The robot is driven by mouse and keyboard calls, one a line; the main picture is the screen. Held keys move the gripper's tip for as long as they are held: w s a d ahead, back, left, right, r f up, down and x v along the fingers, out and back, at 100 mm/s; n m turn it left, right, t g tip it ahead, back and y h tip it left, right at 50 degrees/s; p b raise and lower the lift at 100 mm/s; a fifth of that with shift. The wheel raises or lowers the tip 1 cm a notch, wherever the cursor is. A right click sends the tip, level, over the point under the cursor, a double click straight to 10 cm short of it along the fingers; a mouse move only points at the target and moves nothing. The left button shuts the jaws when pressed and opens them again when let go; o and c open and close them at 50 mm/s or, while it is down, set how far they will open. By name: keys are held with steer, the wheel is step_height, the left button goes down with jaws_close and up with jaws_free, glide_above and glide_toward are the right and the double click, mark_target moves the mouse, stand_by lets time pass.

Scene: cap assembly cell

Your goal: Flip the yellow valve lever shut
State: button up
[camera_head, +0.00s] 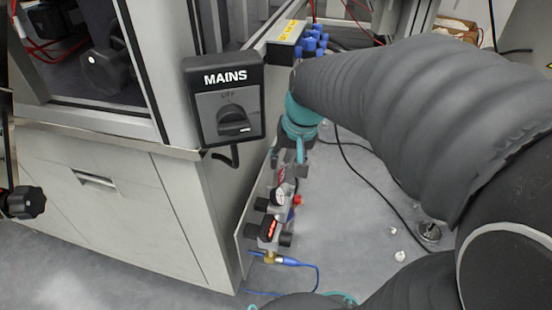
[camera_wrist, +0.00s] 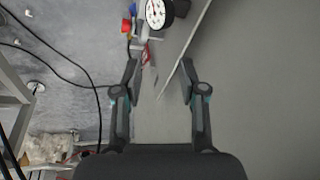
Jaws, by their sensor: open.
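I cannot make out a yellow valve lever in either view. The air-line assembly on the cabinet's side (camera_head: 272,232) shows a round gauge, red and blue parts and a brass-coloured fitting (camera_head: 270,258) with a blue hose. My gripper (camera_head: 291,167) hangs just above this assembly in the head view, partly hidden by my wrist. In the wrist view my gripper (camera_wrist: 160,80) is open, fingers apart, with nothing held between them. The white-faced gauge (camera_wrist: 155,13) lies beyond the fingertips at the top, with a red part (camera_wrist: 126,25) left of it.
A grey cabinet (camera_head: 105,185) stands on the left, with a MAINS switch box (camera_head: 225,103) jutting near my arm. A block with blue fittings (camera_head: 312,43) sits above. A black cable (camera_wrist: 97,110) crosses the floor. Open grey floor (camera_head: 330,215) lies right of the assembly.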

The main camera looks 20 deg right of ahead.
steer(key=w+d+f+m+g+y+p, duration=0.1)
steer(key=w+d+f+m+y+p, duration=0.15)
steer(key=w+d+f, duration=0.55)
steer(key=w+d+f+m+g+y+p, duration=0.1)
steer(key=w+d+f+m+p, duration=0.25)
steer(key=w+d+f, duration=0.55)
step_height(320, 180, down, 13)
steer(key=s+d+m+p, duration=0.1)
steer(key=s+d+m, duration=0.1)
steer(key=m, duration=0.1)
steer(key=shift+y, duration=0.45)
steer(key=x, duration=1.2)
steer(key=shift+a+f, duration=0.3)
jaws_close()
